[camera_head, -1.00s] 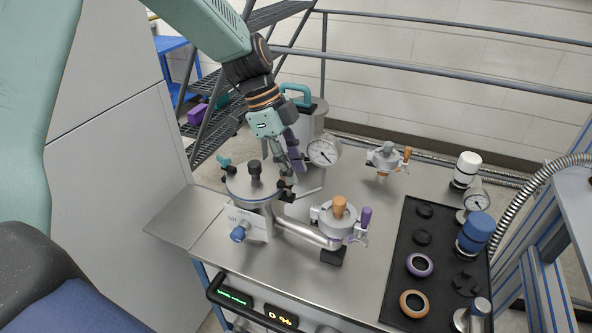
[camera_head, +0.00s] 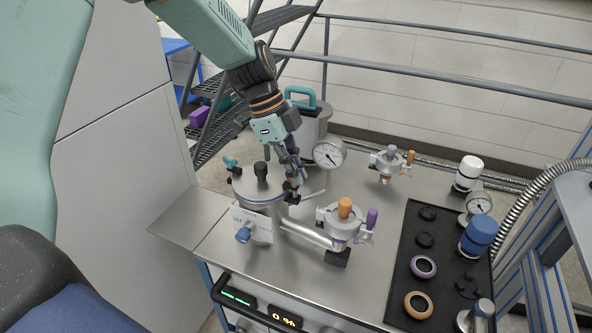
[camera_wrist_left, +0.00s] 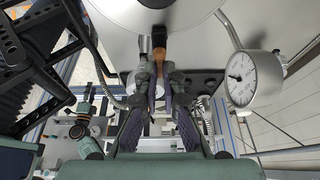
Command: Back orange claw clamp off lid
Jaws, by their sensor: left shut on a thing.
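The silver round lid (camera_head: 258,190) tops a vessel on the steel bench, with a black knob standing on it. My left gripper (camera_head: 292,190) reaches down to the lid's right rim, and its fingers hide most of what they hold there. In the left wrist view, my left gripper (camera_wrist_left: 157,95) is shut on the orange claw clamp (camera_wrist_left: 159,69), whose orange-brown part shows between the fingers. Whether its claw touches the rim cannot be told. A teal clamp (camera_head: 231,163) sits at the lid's far left edge. My right gripper is not in view.
A pressure gauge (camera_head: 328,154) stands close to the right of my gripper. A valve with orange and purple knobs (camera_head: 343,218) is in front right. A black tray (camera_head: 399,290) with rings lies at the right. Bare bench is at the left.

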